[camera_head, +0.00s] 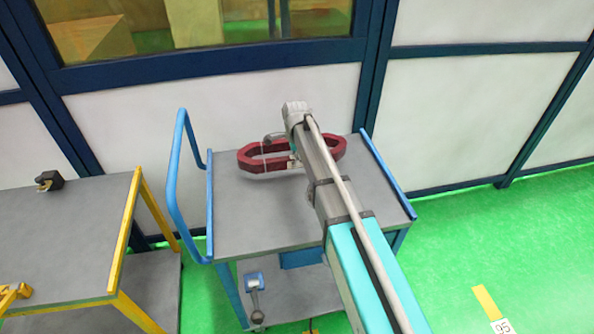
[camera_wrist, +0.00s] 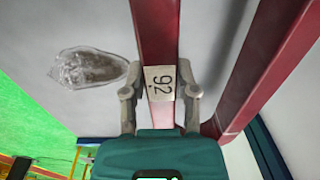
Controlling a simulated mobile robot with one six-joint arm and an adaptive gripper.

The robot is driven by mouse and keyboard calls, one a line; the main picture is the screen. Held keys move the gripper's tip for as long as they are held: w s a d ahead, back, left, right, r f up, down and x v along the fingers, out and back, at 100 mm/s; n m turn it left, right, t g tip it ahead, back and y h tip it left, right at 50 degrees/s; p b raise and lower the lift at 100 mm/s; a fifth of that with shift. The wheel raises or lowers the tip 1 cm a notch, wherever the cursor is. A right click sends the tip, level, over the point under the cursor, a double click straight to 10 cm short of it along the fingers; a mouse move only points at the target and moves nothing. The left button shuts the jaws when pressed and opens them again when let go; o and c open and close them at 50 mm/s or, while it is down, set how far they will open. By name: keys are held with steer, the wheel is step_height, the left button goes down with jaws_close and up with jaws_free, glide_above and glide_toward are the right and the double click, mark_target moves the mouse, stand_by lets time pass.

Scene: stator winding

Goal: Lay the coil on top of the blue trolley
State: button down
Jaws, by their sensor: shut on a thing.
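The coil (camera_head: 249,163) is a dark red elongated ring, lying crosswise over the far part of the blue trolley's (camera_head: 255,218) grey top in the head view. The coil's other long side runs slanting at the right of the wrist view.
The trolley has a blue push handle (camera_head: 171,190) at left and a lower shelf with a small metal part (camera_head: 255,295). A yellow-framed table (camera_head: 60,240) stands at left with a dark part (camera_head: 48,181) on it. A white wall panel stands behind; green floor is free at right.

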mark_target(298, 174)
steer(key=shift+w+d+f, duration=0.1)
steer(key=shift+w+f, duration=0.25)
steer(key=shift+f, duration=0.05)
steer(key=shift+f+b, duration=0.1)
steer(key=shift+b, duration=0.2)
steer(key=shift+w+d+f+b, duration=0.15)
steer(key=shift+w+f+b, duration=0.2)
steer(key=shift+f+b, duration=1.55)
steer(key=shift+f, duration=0.15)
steer(key=shift+c, duration=1.9)
jaws_free()
steer(key=shift+r, duration=0.3)
step_height(298, 174, up, 12)
steer(key=p, duration=1.2)
steer(key=shift+s+d+f, duration=0.1)
steer(key=shift+s, duration=0.05)
steer(key=shift+d, duration=0.1)
